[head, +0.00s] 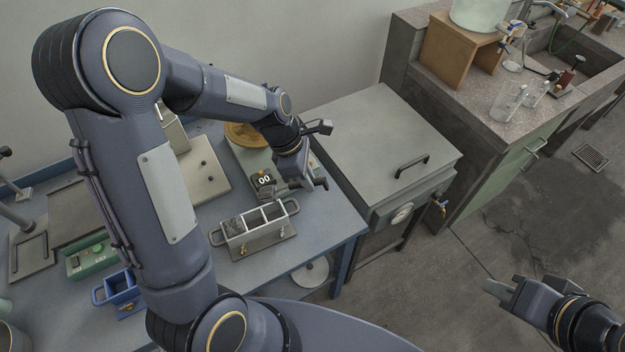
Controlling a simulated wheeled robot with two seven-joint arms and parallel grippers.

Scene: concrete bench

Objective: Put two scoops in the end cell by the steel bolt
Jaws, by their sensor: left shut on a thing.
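A grey metal mould (254,242) with a row of three cells and a loop handle at each end stands on the blue bench. Its left cell looks darker inside than the others. Small fasteners show on its front side; one at the left looks brassy, and I cannot tell which is the steel bolt. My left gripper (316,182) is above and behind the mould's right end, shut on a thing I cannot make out. No scoop shows clearly. My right gripper (499,291) is over the floor at lower right, apart from everything; its jaw gap is unclear.
A black display reading 00 (264,180) stands just behind the mould, near my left gripper. A round wooden-coloured lid or pan (243,134) is behind. A grey lidded tank (385,145) stands right.

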